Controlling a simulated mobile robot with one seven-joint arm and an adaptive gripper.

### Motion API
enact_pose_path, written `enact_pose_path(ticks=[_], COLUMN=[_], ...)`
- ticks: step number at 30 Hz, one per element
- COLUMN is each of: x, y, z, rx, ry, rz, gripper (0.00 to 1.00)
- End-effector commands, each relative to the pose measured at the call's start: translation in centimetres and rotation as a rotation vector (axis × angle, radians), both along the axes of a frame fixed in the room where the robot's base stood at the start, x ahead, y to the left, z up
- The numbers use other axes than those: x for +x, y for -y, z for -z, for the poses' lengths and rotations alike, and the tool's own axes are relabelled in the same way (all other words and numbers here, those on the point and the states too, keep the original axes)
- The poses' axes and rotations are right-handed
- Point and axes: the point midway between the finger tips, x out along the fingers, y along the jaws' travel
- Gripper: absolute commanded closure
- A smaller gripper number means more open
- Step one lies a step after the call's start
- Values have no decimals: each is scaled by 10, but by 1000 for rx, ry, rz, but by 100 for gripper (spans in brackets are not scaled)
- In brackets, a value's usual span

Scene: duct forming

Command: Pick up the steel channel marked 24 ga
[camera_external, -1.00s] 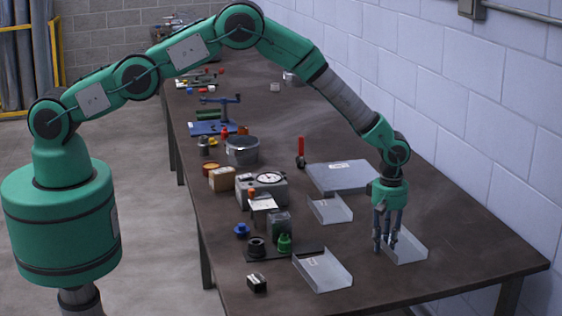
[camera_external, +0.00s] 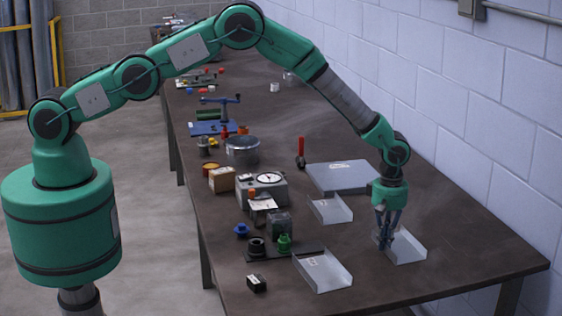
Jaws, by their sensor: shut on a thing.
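Three bent steel channels lie on the dark table. One channel (camera_external: 408,248) is at the right, under my gripper (camera_external: 384,243). My gripper points down and its fingers are shut on the left side of this channel, which still appears to rest on the table. A second channel (camera_external: 324,273) lies near the front edge, to the left. A third, smaller channel (camera_external: 330,210) lies further back. Small labels show on the second and third channels, but their writing is too small to read. Any label on the held channel is hidden or cannot be made out.
A flat grey plate (camera_external: 343,177) lies behind the channels. A dial gauge box (camera_external: 262,189), a round metal pot (camera_external: 242,151) and a black tray (camera_external: 300,248) stand to the left. A block wall runs along the right. The table's front right corner is clear.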

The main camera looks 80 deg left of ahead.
Motion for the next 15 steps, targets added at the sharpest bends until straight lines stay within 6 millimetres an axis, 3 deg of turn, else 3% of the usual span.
enact_pose_path(ticks=[8, 15], x=[0, 1], y=[0, 0], z=[-6, -25], rx=[0, -1], ry=[1, 3], rz=[0, 0], gripper=[100, 100])
